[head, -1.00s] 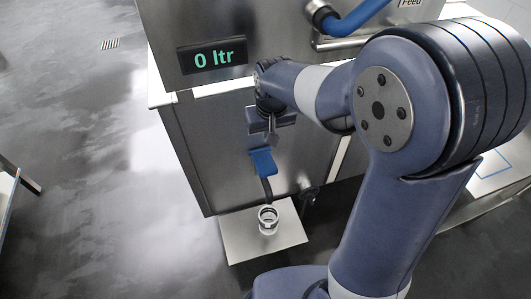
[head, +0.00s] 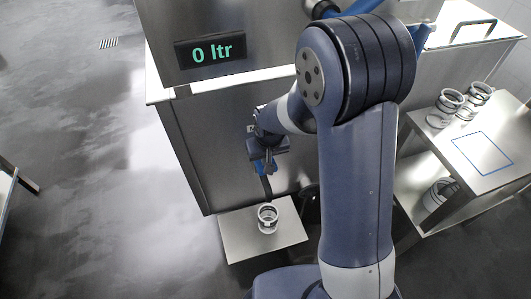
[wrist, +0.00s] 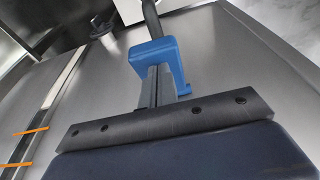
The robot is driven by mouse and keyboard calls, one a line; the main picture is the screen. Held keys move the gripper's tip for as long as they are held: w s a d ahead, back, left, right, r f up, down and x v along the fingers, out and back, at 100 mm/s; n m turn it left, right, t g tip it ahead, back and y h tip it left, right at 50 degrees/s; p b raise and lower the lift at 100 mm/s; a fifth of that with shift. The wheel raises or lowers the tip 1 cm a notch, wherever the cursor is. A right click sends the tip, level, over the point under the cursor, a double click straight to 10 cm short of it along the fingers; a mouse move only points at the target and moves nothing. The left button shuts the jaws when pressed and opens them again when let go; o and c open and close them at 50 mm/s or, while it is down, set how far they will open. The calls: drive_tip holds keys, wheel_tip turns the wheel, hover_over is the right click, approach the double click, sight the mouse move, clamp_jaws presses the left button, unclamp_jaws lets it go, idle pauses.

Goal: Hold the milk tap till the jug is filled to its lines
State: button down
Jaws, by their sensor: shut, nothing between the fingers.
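The milk tap has a blue lever (wrist: 153,52) above a dark spout (head: 266,187) on the front of the steel tank (head: 225,150). My gripper (head: 270,166) is shut and empty, with its fingers right at the lever. In the wrist view the closed fingers (wrist: 157,88) overlap the lever; I cannot tell whether they touch it. The clear jug with dark bands (head: 268,219) stands upright on a metal plate (head: 240,243) below the spout. No milk stream shows, and the level in the jug is too small to read.
The tank's display (head: 211,52) reads 0 ltr. On the right a side table (head: 500,178) carries several jug-like vessels (head: 450,101) and a blue square outline. Another vessel (head: 438,193) sits on its lower shelf.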

drive_tip(key=f+b, duration=0.1)
drive_tip(key=b, duration=0.1)
drive_tip(key=shift+s+f+t+b, duration=0.2)
drive_tip(key=shift+t+b, duration=0.1)
drive_tip(key=shift+b, duration=0.1)
drive_tip(key=f+t+b, duration=0.1)
drive_tip(key=b, duration=0.2)
drive_tip(key=s+f+t+y+b, duration=0.1)
drive_tip(key=b, duration=0.3)
drive_tip(key=shift+d+f+t, duration=0.1)
drive_tip(key=shift+d+t, duration=0.1)
drive_tip(key=shift+t, duration=0.1)
drive_tip(key=shift+s+f+b, duration=0.15)
drive_tip(key=shift+f+b, duration=0.25)
drive_tip(key=shift+b, duration=0.45)
drive_tip(key=shift+s+d, duration=0.1)
idle(5.4)
